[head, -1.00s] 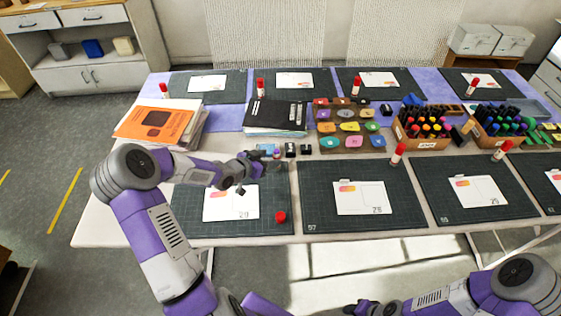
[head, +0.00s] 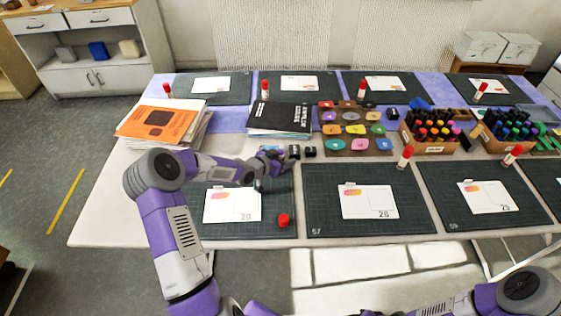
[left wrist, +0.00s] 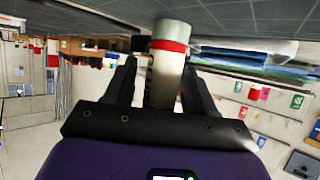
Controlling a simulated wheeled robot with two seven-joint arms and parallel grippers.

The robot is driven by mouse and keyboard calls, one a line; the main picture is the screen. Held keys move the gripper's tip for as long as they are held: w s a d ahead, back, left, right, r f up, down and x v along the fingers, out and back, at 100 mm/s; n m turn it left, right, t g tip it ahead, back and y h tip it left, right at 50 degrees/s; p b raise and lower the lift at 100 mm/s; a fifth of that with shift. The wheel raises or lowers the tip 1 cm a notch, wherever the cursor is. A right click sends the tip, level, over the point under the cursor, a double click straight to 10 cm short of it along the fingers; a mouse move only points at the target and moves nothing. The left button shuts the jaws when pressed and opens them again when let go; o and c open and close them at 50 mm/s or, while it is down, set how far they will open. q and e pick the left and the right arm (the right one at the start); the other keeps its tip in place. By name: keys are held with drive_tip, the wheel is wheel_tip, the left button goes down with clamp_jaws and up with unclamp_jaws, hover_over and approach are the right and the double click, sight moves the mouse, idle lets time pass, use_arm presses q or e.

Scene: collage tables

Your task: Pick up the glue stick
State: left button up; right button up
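The glue stick (left wrist: 165,75), a white cylinder with a red band, stands between the two black fingers of my left gripper (left wrist: 160,70) in the left wrist view. The fingers flank it; a narrow gap shows on its left side, and its near end is hidden by the gripper body. In the head view my left gripper (head: 268,166) is low over the upper part of the mat with card 20, and I cannot make out the stick there. A red cap (head: 283,220) lies on that mat.
Several other red-capped glue sticks stand by the other mats, one at the right (head: 404,157). Small black blocks (head: 309,152) sit right beside my left gripper. Behind are a black book (head: 280,118), orange-topped papers (head: 158,121) and a marker box (head: 432,148).

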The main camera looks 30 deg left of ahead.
use_arm(q)
drive_tip(key=c, duration=0.8)
